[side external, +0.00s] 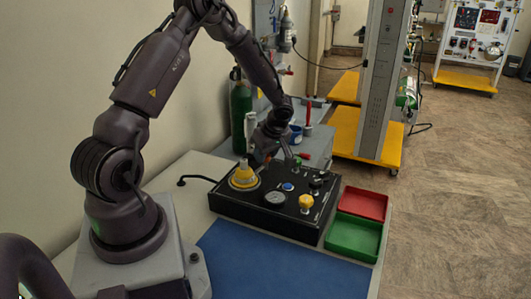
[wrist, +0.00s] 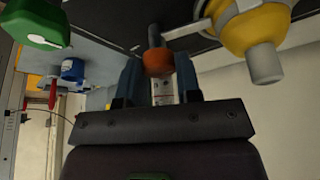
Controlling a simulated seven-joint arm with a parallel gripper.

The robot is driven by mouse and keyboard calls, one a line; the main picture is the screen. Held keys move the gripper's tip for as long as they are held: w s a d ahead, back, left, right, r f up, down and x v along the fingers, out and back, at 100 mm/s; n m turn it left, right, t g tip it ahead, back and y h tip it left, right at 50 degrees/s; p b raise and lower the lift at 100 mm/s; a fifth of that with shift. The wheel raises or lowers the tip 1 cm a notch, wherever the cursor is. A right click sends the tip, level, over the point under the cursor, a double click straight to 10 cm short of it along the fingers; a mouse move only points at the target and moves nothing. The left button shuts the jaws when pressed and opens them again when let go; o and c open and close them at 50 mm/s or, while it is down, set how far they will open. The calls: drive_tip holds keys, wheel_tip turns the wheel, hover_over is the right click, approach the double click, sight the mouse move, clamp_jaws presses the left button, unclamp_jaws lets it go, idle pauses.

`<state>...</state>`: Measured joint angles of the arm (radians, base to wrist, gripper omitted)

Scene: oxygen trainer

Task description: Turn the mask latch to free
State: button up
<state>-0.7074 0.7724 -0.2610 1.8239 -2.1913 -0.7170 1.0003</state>
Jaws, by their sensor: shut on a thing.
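The black control panel (side external: 262,212) sits on the bench beside my arm. My gripper (side external: 266,156) is low over its back edge, between a large yellow dome fitting (side external: 243,177) and a green knob (side external: 297,163). In the wrist view my gripper (wrist: 159,75) has its two fingers on either side of an orange-red rounded tip (wrist: 158,61) on a dark stem, and is shut on it. This looks like the latch lever, but no label is readable. In the side view my gripper hides it, so its turn angle cannot be told.
The yellow dome fitting (wrist: 262,30) is close at right in the wrist view, the green knob (wrist: 36,26) at upper left. The panel also bears a gauge (side external: 275,198) and a yellow knob (side external: 306,202). Red (side external: 363,204) and green (side external: 353,238) trays stand right. The blue mat is clear.

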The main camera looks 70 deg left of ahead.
drive_tip(key=n+g+h, duration=0.1)
drive_tip(key=n, duration=0.2)
drive_tip(key=n+g, duration=0.1)
drive_tip(key=n, duration=0.3)
drive_tip(key=shift+h, duration=0.4)
drive_tip(key=n+h, duration=0.1)
drive_tip(key=n, duration=0.2)
drive_tip(key=n+g+h, duration=0.1)
drive_tip(key=n, duration=0.2)
drive_tip(key=shift+n, duration=0.3)
drive_tip(key=o, duration=0.9)
drive_tip(key=v, duration=1.3)
drive_tip(key=shift+w+a, duration=0.1)
drive_tip(key=shift+a, duration=0.2)
